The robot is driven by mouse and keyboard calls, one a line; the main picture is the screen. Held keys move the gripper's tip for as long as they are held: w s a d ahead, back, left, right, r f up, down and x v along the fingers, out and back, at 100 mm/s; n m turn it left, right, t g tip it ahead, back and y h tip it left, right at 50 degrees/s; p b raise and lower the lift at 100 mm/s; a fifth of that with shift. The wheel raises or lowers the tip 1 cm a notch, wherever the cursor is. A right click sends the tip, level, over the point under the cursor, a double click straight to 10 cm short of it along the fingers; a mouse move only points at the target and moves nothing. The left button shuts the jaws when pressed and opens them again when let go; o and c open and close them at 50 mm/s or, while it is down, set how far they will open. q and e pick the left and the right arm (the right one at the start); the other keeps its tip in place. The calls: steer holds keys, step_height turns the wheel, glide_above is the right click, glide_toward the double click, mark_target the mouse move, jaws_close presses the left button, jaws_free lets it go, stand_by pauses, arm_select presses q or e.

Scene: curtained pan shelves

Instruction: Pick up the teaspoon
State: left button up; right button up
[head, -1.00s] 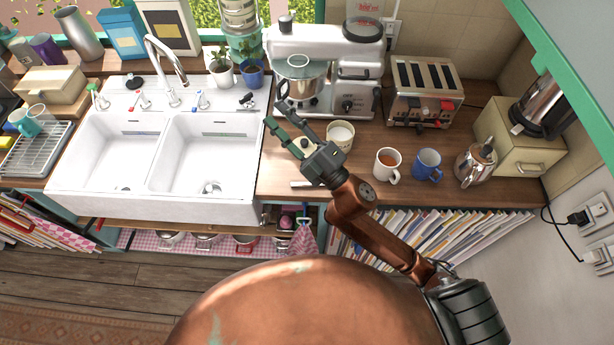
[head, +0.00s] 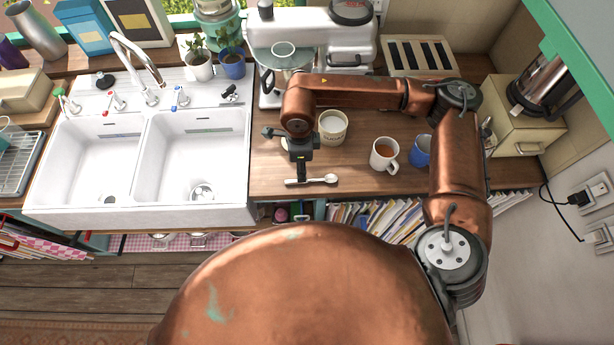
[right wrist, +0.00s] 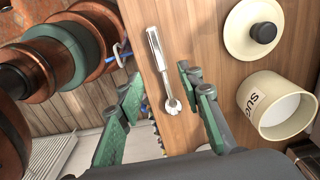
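The silver teaspoon (head: 318,180) lies flat on the wooden counter close to its front edge, its bowl end to the right in the head view. My right gripper (head: 301,172) points down over the handle side of the teaspoon. In the right wrist view, my right gripper (right wrist: 160,80) has its two green-padded fingers spread apart. The teaspoon (right wrist: 158,60) shows in the gap between them, with nothing gripped. I cannot tell the exact height of the fingertips above it. My left gripper is not in view.
A cream sugar pot (head: 332,127) stands just behind the teaspoon, its lid (right wrist: 252,30) lying beside it. A mug of tea (head: 384,154) and a blue mug (head: 421,151) stand to the right. The white double sink (head: 190,165) is left. A stand mixer (head: 350,45) stands behind.

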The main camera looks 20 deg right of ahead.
mark_target(311, 181)
step_height(311, 181, down, 2)
steer(key=shift+f, duration=0.2)
steer(key=f, duration=0.1)
steer(key=f+p, duration=0.1)
steer(key=f, duration=0.2)
steer(key=shift+d+f+p, duration=0.25)
steer(key=shift+f+p, duration=0.1)
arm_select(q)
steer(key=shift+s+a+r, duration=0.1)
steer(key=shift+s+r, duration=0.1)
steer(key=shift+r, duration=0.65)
arm_select(e)
steer(key=shift+c, duration=0.7)
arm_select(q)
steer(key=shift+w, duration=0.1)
arm_select(e)
jaws_close()
